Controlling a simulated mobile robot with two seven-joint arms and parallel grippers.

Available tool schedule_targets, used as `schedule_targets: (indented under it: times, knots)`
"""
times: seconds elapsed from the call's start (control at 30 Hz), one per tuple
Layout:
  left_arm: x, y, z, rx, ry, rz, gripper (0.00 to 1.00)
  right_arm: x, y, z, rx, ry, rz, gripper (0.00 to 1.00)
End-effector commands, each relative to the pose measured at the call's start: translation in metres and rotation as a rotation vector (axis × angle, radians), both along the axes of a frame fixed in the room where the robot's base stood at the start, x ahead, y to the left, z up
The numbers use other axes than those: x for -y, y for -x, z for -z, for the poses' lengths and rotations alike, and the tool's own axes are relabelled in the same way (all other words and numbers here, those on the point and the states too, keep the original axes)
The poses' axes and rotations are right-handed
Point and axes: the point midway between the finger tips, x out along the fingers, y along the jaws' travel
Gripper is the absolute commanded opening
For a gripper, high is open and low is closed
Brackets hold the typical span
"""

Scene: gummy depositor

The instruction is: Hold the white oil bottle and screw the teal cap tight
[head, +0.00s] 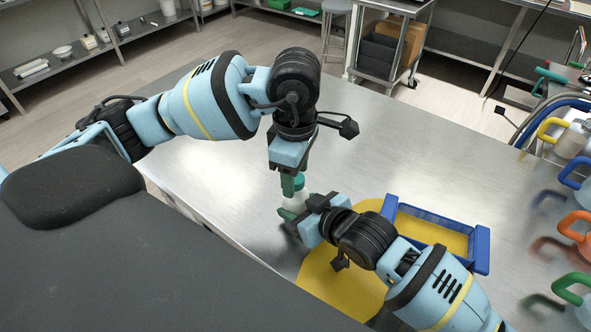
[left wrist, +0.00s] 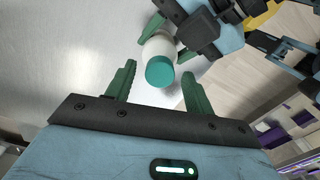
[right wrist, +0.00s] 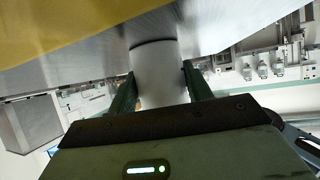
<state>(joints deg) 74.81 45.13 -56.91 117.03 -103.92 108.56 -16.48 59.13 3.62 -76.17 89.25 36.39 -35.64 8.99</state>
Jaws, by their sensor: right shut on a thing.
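The white oil bottle (head: 296,201) stands upright over the metal table, partly hidden by my grippers in the head view. My right gripper (right wrist: 159,72) is shut on the white body, which fills the space between its fingers in the right wrist view (right wrist: 158,88). The teal cap (left wrist: 160,72) sits on the bottle's top; whether it is tight cannot be told. My left gripper (head: 290,186) points down above the bottle. In the left wrist view its green fingers are spread on either side of the cap, with gaps, not touching it.
A blue-walled tray with a yellow floor (head: 440,213) stands right of my right gripper. A round yellow mat (head: 318,285) lies on the table (head: 375,150). Several coloured-handled jugs (head: 575,225) line the right edge. The table behind my left gripper is clear.

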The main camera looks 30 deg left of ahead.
Motion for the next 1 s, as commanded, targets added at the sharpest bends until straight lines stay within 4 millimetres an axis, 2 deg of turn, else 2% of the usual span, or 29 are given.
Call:
schedule_targets:
  times: [0.27,0.43,0.8,1.0]
  knots:
    - [0.0,0.0,0.0,0.0,0.0,-0.001,0.56,0.0,0.0,0.0,0.0,-0.001,0.0,0.0]
    - [0.0,-0.001,-0.011,0.003,0.001,-0.001,0.56,0.0,0.0,0.0,0.0,-0.001,0.0,0.0]
    - [0.0,-0.001,-0.078,0.006,0.0,-0.001,0.56,0.0,0.0,0.0,0.0,-0.001,0.0,0.0]
    - [0.0,-0.001,-0.104,0.004,-0.001,-0.001,0.56,0.0,0.0,0.0,0.0,-0.001,0.0,0.0]
